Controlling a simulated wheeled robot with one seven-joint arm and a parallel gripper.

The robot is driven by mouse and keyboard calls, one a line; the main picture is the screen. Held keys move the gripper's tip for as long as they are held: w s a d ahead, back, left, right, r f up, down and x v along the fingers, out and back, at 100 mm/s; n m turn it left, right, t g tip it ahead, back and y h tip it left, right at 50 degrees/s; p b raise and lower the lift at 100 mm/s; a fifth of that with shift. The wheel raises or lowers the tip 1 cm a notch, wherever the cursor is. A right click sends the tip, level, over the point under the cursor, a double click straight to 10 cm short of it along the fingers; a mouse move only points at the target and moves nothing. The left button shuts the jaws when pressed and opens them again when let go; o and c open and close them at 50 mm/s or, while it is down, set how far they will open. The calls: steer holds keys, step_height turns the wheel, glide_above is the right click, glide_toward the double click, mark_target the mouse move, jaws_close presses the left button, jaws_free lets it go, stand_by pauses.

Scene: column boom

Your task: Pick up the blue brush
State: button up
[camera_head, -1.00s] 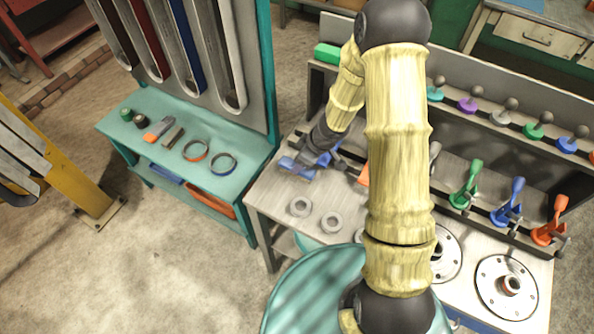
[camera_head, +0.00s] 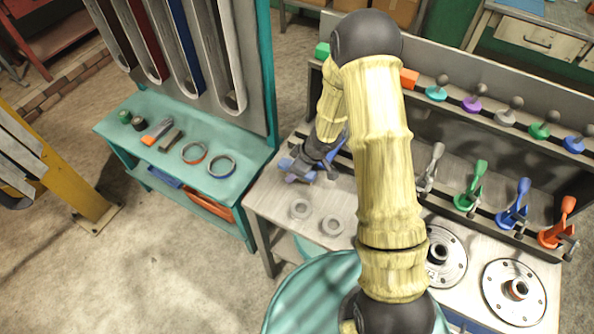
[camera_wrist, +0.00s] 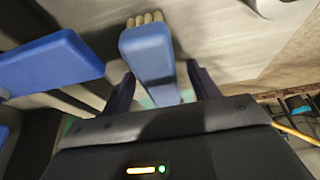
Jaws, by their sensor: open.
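The blue brush (camera_wrist: 148,52) shows in the wrist view as a blue block with a tan bristle-like end at the top. My gripper (camera_wrist: 161,74) is open, with one dark finger on each side of the brush. Gaps show between the fingers and the brush, and the brush's lower part is hidden by the gripper body. In the head view my gripper (camera_head: 309,165) is low over the left end of the grey workbench (camera_head: 268,200). Blue parts (camera_head: 297,172) show around it there, but I cannot tell which is the brush.
Another blue piece (camera_wrist: 45,64) lies left of my gripper in the wrist view. Two grey rings (camera_head: 300,208) lie on the bench in front. Coloured upright clamps (camera_head: 470,187) and round flanges (camera_head: 514,290) stand to the right. A teal table (camera_head: 235,165) is at the left.

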steer(key=shift+f, duration=0.25)
stand_by(0.6)
steer(key=shift+c, duration=0.4)
steer(key=c, duration=1)
